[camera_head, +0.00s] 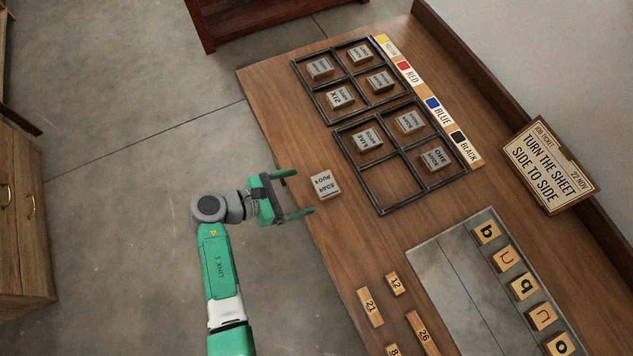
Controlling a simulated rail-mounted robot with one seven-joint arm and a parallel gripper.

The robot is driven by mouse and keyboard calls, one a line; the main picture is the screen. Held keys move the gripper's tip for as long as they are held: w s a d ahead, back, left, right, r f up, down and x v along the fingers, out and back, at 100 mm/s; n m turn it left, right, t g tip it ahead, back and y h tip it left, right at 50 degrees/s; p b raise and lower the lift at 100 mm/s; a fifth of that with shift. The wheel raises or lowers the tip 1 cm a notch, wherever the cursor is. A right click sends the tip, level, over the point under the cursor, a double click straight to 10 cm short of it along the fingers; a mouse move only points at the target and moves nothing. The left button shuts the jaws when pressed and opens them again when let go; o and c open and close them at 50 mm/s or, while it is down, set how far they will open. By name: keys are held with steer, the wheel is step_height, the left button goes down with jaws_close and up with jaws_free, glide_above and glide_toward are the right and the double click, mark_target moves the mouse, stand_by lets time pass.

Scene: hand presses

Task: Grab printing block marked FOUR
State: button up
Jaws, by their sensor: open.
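A pale grey printing block (325,184) lies flat on the wooden table near its left edge, outside the dark frames. Its upside-down lettering seems to include FOUR; the smaller word is hard to read. My gripper (305,191) is open and empty, its two green-and-dark fingers pointing right toward this block. The block sits just beyond the fingertips, about level with the gap between them. I cannot tell the gripper's height above the table.
An upper dark frame (327,119) holds several similar blocks. The lower frame (382,213) holds three, with its bottom-left compartment empty. Small numbered wooden pieces (370,307) and a grey slab (455,285) with lettered tiles lie nearer. A job ticket sign (548,165) stands at right.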

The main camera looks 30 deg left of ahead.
mark_target(323, 185)
steer(key=b+x, duration=0.2)
steer(key=x, duration=0.5)
steer(key=shift+w+d, duration=0.1)
steer(key=shift+w, duration=0.1)
steer(key=c, duration=1.1)
steer(key=shift+r, duration=0.1)
steer(key=shift+r, duration=0.3)
steer(key=r+p, duration=0.2)
steer(key=r, duration=0.1)
steer(key=shift+s+r, duration=0.1)
steer(key=shift+s, duration=0.2)
steer(key=s+a+p, duration=0.1)
steer(key=s+p, duration=0.2)
steer(key=s, duration=1.2)
steer(key=shift+s+a+r+p, duration=0.25)
steer(key=shift+a+r+p, duration=0.1)
steer(key=shift+r, duration=0.15)
